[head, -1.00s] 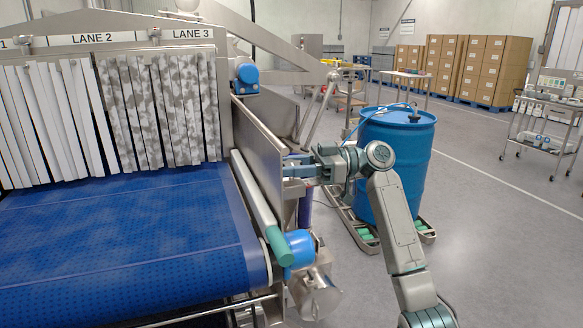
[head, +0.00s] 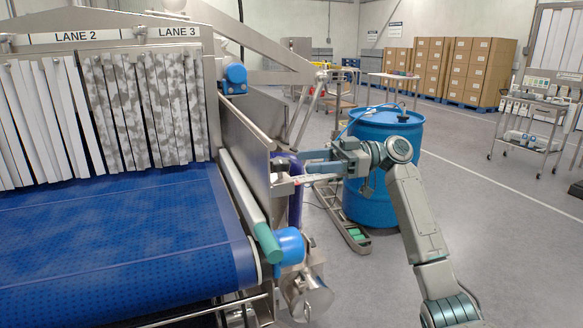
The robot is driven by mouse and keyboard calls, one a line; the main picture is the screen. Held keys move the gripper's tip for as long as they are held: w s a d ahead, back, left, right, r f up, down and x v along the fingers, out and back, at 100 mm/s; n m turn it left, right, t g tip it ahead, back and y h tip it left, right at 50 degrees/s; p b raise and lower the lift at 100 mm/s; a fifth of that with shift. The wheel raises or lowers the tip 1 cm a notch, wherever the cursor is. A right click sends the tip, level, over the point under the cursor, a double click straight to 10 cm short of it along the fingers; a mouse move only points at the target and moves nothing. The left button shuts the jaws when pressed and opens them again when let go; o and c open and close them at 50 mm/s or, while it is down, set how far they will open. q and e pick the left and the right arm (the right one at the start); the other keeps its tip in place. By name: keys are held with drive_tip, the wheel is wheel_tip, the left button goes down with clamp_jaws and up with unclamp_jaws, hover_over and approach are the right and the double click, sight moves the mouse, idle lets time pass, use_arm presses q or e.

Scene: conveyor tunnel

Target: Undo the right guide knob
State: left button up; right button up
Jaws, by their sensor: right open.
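The conveyor's right side carries a slanted guide rail (head: 243,195) with a teal end (head: 267,242) and an upright steel side plate (head: 245,140). A round blue knob-like part (head: 236,74) sits on the frame at the right end of the strip curtain. I cannot tell for certain whether it is the right guide knob. My right gripper (head: 284,171) is open, its fingers pointing left at the near outer end of the side plate, below and right of that blue part. Nothing shows clearly between its fingers. My left gripper is out of view.
The blue belt (head: 120,235) fills the lower left, with a strip curtain (head: 150,110) behind it. A blue motor-like part (head: 289,246) sits below my right gripper. A blue drum (head: 375,200) stands behind my right arm. Open floor lies to the right.

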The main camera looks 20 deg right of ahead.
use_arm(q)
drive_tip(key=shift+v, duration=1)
use_arm(e)
drive_tip(key=shift+s+d, duration=0.15)
drive_tip(key=shift+d, duration=0.7)
drive_tip(key=shift+s+d, duration=0.1)
drive_tip(key=shift+d, duration=0.7)
